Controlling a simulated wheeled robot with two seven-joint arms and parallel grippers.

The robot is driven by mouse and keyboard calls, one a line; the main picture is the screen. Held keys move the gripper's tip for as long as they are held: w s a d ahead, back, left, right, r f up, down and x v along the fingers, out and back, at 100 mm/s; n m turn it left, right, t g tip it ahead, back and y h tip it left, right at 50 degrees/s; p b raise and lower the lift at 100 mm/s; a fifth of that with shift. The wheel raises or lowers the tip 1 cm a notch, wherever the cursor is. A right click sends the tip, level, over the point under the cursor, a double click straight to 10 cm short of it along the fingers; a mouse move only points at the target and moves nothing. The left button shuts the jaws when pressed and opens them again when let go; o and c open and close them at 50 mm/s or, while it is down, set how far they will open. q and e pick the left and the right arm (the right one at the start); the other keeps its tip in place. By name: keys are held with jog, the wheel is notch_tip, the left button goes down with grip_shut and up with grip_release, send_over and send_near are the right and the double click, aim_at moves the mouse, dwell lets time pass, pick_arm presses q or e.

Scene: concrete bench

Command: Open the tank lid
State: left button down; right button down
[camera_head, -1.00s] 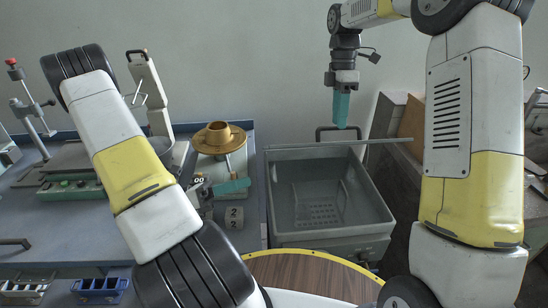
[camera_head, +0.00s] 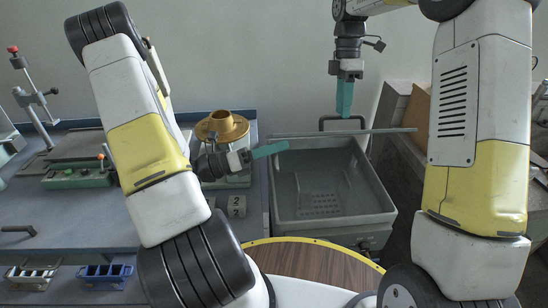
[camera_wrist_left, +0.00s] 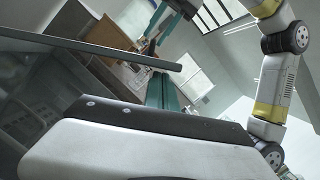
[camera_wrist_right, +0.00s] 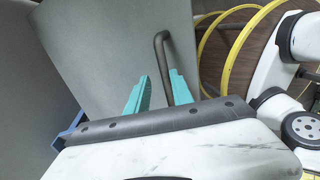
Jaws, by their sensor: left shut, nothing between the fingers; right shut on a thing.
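The grey tank (camera_head: 378,207) stands right of the bench, its inside visible. Its lid (camera_head: 300,135) is raised and shows nearly edge-on as a thin grey strip above the tank's back. The lid's dark bar handle (camera_head: 322,122) sticks up behind that strip. My right gripper (camera_head: 344,112) points down at the handle and is shut on it; the right wrist view shows the handle (camera_wrist_right: 162,62) between the teal fingers. My left gripper (camera_head: 284,147) is shut and empty, just below the lid's left part. In the left wrist view the lid's edge (camera_wrist_left: 120,52) passes close to the teal fingers; contact is unclear.
Left of the tank, the blue-grey bench (camera_head: 60,215) holds a brass-coloured flanged part (camera_head: 222,125) and a weight marked 2 (camera_head: 237,206). A round wooden surface with a yellow rim (camera_head: 310,262) lies in front of the tank. Cabinets (camera_head: 398,105) stand at right.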

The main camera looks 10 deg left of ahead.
pick_arm(q)
jog(key=shift+w+r, duration=0.1)
pick_arm(e)
jog(key=shift+w+f, duration=0.25)
jog(key=shift+w, duration=0.2)
pick_arm(q)
jog(key=shift+w+a+r, duration=0.15)
jog(key=shift+w+r, duration=0.25)
jog(key=shift+r, duration=0.15)
jog(key=shift+w+a+r, duration=0.1)
jog(key=shift+w+r, duration=0.25)
jog(key=shift+r, duration=0.2)
jog(key=shift+w+f, duration=0.15)
pick_arm(e)
jog(key=c, duration=1.5)
grip_release()
jog(key=shift+w+a+f, duration=0.15)
jog(key=shift+a, duration=0.05)
jog(key=shift+o, duration=0.2)
